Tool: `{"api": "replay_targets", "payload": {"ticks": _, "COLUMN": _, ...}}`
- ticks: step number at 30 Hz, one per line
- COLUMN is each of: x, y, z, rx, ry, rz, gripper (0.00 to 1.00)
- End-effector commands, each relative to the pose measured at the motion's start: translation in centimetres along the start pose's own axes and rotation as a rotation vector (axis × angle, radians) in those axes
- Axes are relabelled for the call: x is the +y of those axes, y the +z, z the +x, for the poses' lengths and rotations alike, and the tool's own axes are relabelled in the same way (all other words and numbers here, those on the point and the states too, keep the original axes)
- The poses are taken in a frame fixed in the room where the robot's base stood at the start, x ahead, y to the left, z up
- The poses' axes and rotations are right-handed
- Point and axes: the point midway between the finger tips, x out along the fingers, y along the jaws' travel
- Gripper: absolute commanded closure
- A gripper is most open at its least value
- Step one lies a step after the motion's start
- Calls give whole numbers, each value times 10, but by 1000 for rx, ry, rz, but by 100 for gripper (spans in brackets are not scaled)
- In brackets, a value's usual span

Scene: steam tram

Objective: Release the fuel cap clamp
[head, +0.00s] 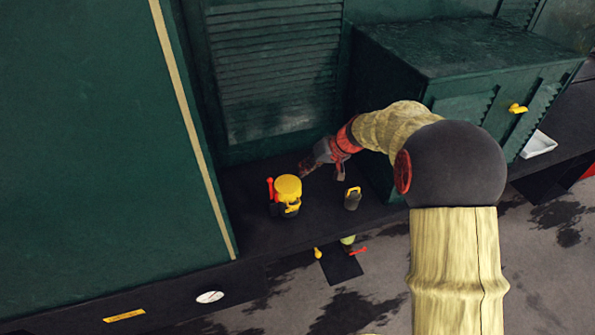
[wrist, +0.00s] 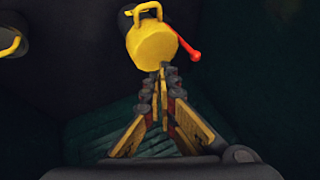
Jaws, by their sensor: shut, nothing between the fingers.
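The fuel cap is a yellow round cap (head: 288,187) with a yellow handle, standing on the dark ledge. A red lever (head: 270,188), which looks like the clamp, stands upright at the cap's left side. In the wrist view the yellow cap (wrist: 152,42) is at the top centre, and the red lever (wrist: 187,44) sticks out to its right. My gripper (head: 306,171) is just behind and right of the cap. In the wrist view its closed, empty fingertips (wrist: 161,70) point at the cap's near edge. I cannot tell whether they touch it.
A small dark fitting with a yellow loop (head: 352,198) stands on the ledge (head: 240,190) to the right of the cap. A green cabinet (head: 455,50) stands at the right, a louvred green wall (head: 280,70) behind, and a large green panel (head: 90,140) at the left.

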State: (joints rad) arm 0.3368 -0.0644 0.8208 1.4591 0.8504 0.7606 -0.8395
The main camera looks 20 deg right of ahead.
Motion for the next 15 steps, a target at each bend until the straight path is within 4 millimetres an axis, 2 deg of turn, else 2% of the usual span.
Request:
{"api": "replay_targets", "payload": {"ticks": 13, "x": 0, "y": 1, "z": 87, "rx": -3, "ry": 0, "rz": 0, "gripper": 100}}
{"api": "replay_targets", "payload": {"ticks": 15, "x": -14, "y": 0, "z": 89, "rx": -2, "ry": -1, "rz": -3, "gripper": 100}}
